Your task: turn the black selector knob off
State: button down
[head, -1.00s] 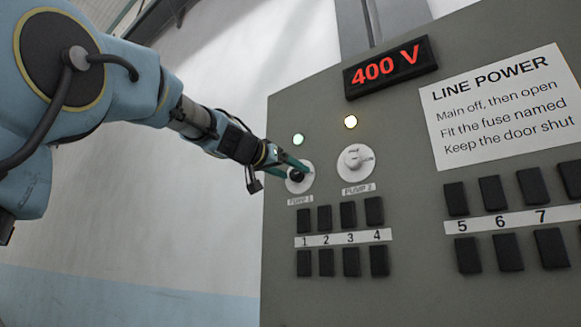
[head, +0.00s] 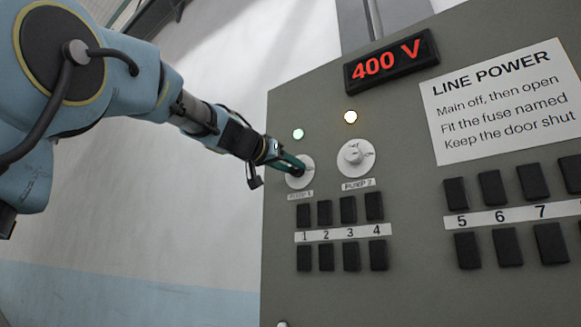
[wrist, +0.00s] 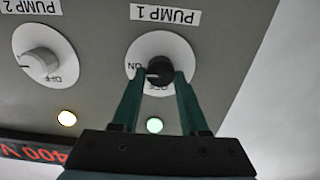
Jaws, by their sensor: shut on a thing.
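The black selector knob (wrist: 160,70) sits on a round white dial (wrist: 172,46) under the PUMP 1 label, which appears upside down in the wrist view. ON is printed at the dial's left and OFF near the gripper side. A pale mark on the knob seems to face the ON side, but it is small. My gripper (wrist: 159,75) is shut on the knob, with one green finger on each side. In the head view my gripper (head: 295,166) reaches the PUMP 1 dial (head: 301,180) from the left and hides the knob.
A white PUMP 2 knob (head: 354,154) stands close on the right. Above are a pale green lamp (head: 298,134), a yellow lamp (head: 351,117) and a red 400 V display (head: 391,62). Several black switches (head: 325,212) lie below. Left of the panel is open.

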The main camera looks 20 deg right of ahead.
jog(key=shift+n, duration=0.4)
jog(key=n+b, duration=0.1)
jog(key=n, duration=0.1)
jog(key=shift+f+n+b, duration=0.1)
jog(key=shift+n+b, duration=0.2)
jog(key=shift+n, duration=0.1)
jog(key=n, duration=0.5)
jog(key=shift+w+b, duration=0.15)
jog(key=shift+b, duration=0.25)
jog(key=n, duration=0.5)
jog(key=n+p, duration=0.1)
jog(key=n, duration=0.3)
jog(key=shift+a+f, duration=0.1)
jog(key=shift+n, duration=0.3)
jog(key=shift+c, duration=2.1)
grip_release()
